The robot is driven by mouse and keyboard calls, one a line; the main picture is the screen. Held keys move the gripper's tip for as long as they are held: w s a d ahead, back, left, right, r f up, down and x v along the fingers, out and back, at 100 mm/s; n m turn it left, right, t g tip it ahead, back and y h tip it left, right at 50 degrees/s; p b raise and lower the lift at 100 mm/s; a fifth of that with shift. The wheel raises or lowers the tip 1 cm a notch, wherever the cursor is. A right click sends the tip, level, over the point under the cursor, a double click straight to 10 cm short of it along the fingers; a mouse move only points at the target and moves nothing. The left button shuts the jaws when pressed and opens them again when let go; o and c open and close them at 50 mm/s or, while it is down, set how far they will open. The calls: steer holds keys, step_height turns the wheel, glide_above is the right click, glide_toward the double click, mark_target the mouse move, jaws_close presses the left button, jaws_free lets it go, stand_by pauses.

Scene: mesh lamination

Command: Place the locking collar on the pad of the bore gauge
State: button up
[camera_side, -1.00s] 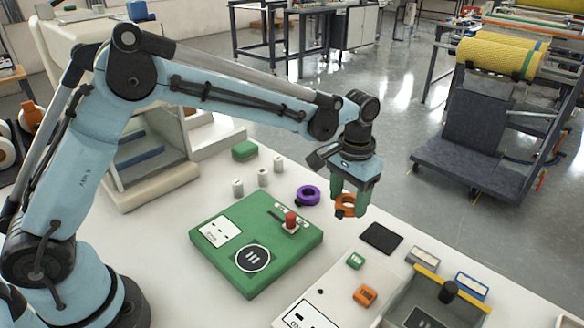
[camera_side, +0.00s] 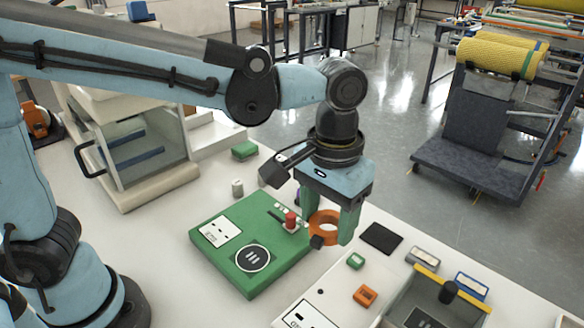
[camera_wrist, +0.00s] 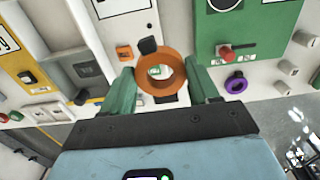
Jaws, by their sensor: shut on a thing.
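The collar is apart from the disc.
A purple ring (camera_wrist: 229,88) lies beside the green unit. A white cylinder (camera_side: 237,188) stands behind the green unit. The disc's top is clear.

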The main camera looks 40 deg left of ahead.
steer(key=s+a+n, duration=0.2)
steer(key=s+a, duration=0.2)
steer(key=s, duration=0.9)
glide_above(253, 257)
step_height(253, 257, down, 7)
steer(key=shift+f, duration=2.2)
steer(key=shift+f, duration=0.2)
steer(key=o, duration=1.1)
steer(key=shift+r, duration=0.1)
